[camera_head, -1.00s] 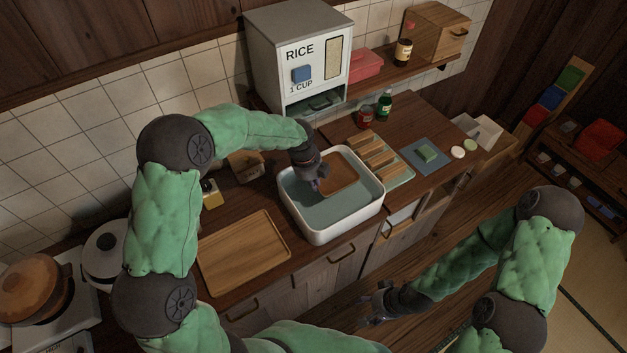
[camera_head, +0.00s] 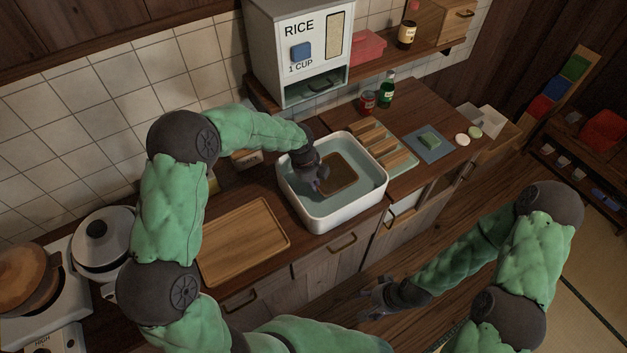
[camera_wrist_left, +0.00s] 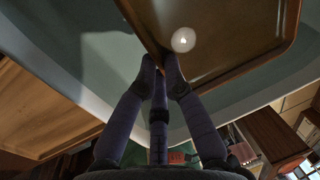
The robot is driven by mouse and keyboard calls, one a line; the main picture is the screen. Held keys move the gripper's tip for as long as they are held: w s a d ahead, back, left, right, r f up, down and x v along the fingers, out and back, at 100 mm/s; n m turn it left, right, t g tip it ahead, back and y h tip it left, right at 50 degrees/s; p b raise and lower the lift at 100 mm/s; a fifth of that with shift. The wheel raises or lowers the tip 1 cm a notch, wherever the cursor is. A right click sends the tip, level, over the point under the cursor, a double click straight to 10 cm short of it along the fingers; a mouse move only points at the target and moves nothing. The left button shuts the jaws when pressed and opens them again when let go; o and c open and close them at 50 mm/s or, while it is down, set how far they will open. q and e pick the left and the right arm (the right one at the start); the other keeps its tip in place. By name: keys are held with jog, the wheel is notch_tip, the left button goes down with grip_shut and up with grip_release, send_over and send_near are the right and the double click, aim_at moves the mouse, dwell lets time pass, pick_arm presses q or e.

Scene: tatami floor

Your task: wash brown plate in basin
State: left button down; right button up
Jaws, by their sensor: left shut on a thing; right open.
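The brown plate (camera_head: 341,173) is square with rounded corners and sits low inside the white basin (camera_head: 318,224), which holds greenish water (camera_head: 372,172). My left gripper (camera_head: 318,183) reaches into the basin from the left and is shut on the plate's edge. In the left wrist view the fingers (camera_wrist_left: 162,68) meet at the near edge of the plate (camera_wrist_left: 215,35), with a bright reflection on its surface. I cannot tell whether the plate touches the basin floor. My right gripper (camera_head: 372,299) is open and empty, in front of the cabinets, away from the basin.
A wooden tray (camera_head: 245,240) lies left of the basin. A rack with wooden slats (camera_head: 383,146) and a blue cloth with a green sponge (camera_head: 430,140) lie to the right. The rice dispenser (camera_head: 300,55) stands behind. A white pot (camera_head: 101,240) is at far left.

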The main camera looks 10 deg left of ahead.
aim_at(320, 188)
pick_arm(q)
jog(key=shift+f+b, duration=1.35)
jog(key=shift+f, duration=1.2)
jog(key=shift+w+d, duration=0.9)
jog(key=shift+s+a+p, duration=0.55)
jog(key=shift+s+a, duration=1.25)
jog(key=shift+w+d, duration=0.1)
jog(key=shift+w+d, duration=1.7)
